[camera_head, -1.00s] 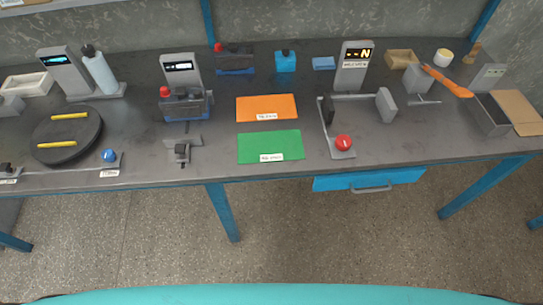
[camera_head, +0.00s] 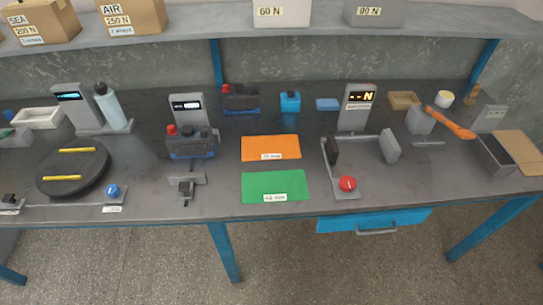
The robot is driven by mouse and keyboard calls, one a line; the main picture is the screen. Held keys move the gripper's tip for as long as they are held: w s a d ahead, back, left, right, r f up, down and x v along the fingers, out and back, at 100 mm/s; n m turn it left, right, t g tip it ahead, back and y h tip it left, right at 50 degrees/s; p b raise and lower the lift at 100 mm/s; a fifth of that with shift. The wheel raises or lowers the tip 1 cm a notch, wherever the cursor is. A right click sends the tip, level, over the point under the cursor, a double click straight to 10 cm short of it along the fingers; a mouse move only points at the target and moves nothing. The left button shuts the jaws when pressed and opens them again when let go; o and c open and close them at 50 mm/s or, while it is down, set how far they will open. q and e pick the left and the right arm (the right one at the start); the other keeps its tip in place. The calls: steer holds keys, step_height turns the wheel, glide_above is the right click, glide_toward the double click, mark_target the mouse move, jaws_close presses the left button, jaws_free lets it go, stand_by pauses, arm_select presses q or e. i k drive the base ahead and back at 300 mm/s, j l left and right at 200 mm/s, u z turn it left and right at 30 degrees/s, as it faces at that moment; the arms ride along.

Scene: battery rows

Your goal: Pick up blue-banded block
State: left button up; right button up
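Two dark blocks with a blue band along the bottom and a red cap on top are in the head view. One block (camera_head: 191,147) sits in front of a grey display post (camera_head: 188,108), left of the orange mat. The other block (camera_head: 241,100) stands farther back, near the wall. I cannot tell which of them the task names. A smaller, bright blue block (camera_head: 290,101) with a dark top stands to the right of the back block. Neither of my grippers is in view.
An orange mat (camera_head: 270,141) and a green mat (camera_head: 274,180) lie mid-bench. A grey clamp fixture with a red knob (camera_head: 347,184) stands right of them. A round black plate (camera_head: 73,182) is at left. A shelf (camera_head: 186,40) with labelled boxes hangs above the back.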

mark_target(188, 141)
steer(key=i+j, duration=0.1)
steer(key=j, duration=0.35)
steer(key=i+j+z, duration=0.15)
steer(key=j, duration=0.7)
steer(key=i+z, duration=0.05)
